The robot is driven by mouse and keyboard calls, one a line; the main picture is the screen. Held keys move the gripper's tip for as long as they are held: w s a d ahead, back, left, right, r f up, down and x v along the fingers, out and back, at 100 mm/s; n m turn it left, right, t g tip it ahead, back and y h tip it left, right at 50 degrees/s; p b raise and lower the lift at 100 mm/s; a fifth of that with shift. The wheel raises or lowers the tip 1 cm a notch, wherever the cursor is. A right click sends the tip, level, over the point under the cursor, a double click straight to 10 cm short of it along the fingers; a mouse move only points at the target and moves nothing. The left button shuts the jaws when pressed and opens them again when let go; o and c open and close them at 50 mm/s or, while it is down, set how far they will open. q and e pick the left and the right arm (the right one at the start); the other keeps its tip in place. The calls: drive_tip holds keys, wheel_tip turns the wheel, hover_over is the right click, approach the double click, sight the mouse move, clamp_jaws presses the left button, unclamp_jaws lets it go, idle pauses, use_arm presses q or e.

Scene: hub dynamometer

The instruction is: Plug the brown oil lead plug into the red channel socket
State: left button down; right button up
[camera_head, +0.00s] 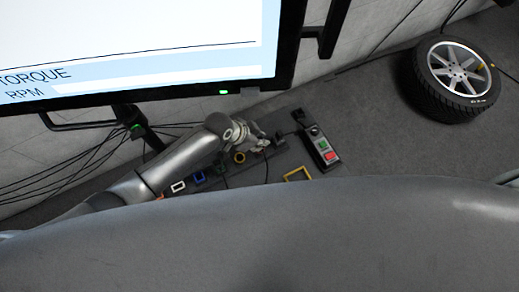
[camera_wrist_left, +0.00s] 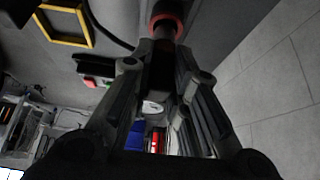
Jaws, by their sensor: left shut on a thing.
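My left gripper (camera_head: 262,142) reaches in from the left, over the dark panel on the floor. In the wrist view its fingers (camera_wrist_left: 160,65) are shut on a dark plug-like body (camera_wrist_left: 157,78), which I take to be the brown oil lead plug; its colour is hard to tell. A dark cylinder with a reddish ring (camera_wrist_left: 167,22) shows just past the fingertips. I cannot tell whether this ring is on the held part or on a socket. In the head view a small reddish mark (camera_head: 160,197) sits at the row's left end, mostly hidden. My right gripper is out of view.
The panel carries a white frame (camera_head: 178,187), a blue frame (camera_head: 199,177), a green one (camera_head: 220,169) and an orange ring (camera_head: 240,157). A button box (camera_head: 322,147) and a yellow frame (camera_head: 297,174) lie right.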

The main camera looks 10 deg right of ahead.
use_arm(q)
drive_tip(key=shift+f+b, duration=0.7)
drive_tip(key=shift+f, duration=0.4)
drive_tip(key=c, duration=1.3)
unclamp_jaws()
drive_tip(key=shift+a+r, duration=0.1)
drive_tip(key=shift+r, duration=0.05)
drive_tip(key=v, duration=1.1)
drive_tip(key=shift+a+r, duration=0.15)
drive_tip(key=shift+r, duration=0.2)
drive_tip(key=shift+s, duration=0.15)
